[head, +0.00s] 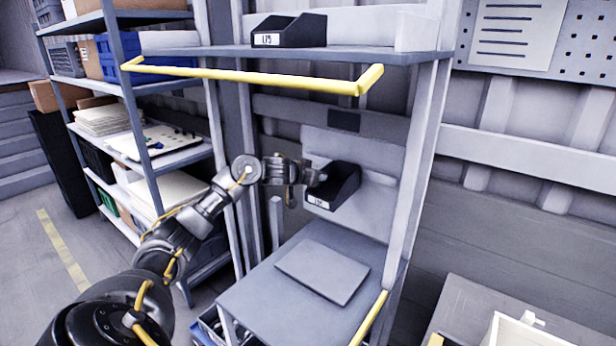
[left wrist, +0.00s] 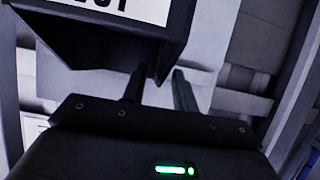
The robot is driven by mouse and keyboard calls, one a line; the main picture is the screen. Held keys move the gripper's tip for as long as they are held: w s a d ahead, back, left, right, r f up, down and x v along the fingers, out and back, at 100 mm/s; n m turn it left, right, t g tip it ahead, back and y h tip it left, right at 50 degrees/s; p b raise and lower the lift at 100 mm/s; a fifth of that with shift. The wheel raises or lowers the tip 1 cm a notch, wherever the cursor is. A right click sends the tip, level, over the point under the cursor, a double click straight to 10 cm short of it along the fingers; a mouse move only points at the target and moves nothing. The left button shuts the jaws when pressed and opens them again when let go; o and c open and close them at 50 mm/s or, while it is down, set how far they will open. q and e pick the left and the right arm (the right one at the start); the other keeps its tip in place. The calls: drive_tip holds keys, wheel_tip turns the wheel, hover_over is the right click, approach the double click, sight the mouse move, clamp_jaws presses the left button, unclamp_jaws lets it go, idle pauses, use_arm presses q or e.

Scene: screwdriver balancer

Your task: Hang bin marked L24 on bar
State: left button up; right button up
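A black open-front bin (head: 342,181) with a white label sits against the pale upright panel, above the lower shelf; its label is too small to read surely. The bin (left wrist: 100,45) fills the upper left of the left wrist view, its label cut off by the frame. My left gripper (head: 315,178) is at the bin's left side. In the left wrist view its fingers (left wrist: 158,88) stand apart, with the bin's lower corner close to the gap; contact is unclear. The yellow bar (head: 245,79) juts out in front of the upper shelf, above the bin. My right gripper is not in view.
Another black bin (head: 289,31), its label seeming to read L75, stands on the upper shelf (head: 220,51). A flat grey plate (head: 322,272) lies on the lower shelf. A rack (head: 130,90) with boxes stands at left.

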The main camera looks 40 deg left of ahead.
use_arm(q)
drive_tip(key=a+b+v, duration=0.1)
drive_tip(key=v, duration=0.8)
drive_tip(key=shift+s+d, duration=0.3)
drive_tip(key=shift+d, duration=0.15)
drive_tip(key=shift+r, duration=0.15)
